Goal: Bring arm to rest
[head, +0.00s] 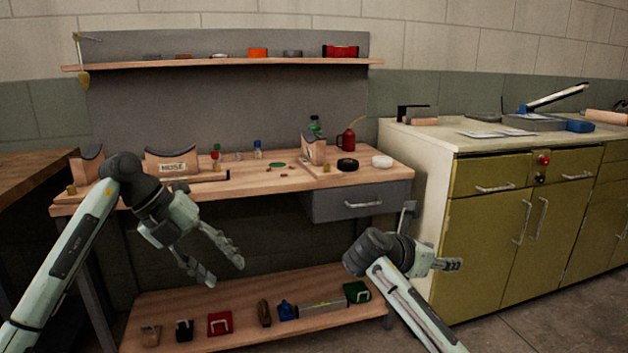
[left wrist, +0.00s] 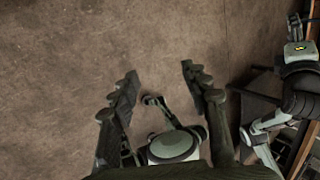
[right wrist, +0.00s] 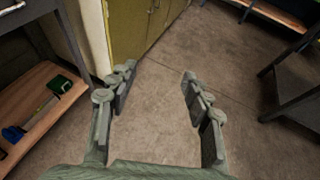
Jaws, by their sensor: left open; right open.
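My left gripper (head: 222,266) is open and empty, in front of the workbench, with its fingers pointing down to the right. Neither gripper touches anything that I can see.
The wooden workbench (head: 262,182) carries a block marked NOSE (head: 172,168), a red can (head: 346,141) and small parts. Its lower shelf (head: 185,298) holds several tools. The olive cabinet (head: 482,230) stands at the right.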

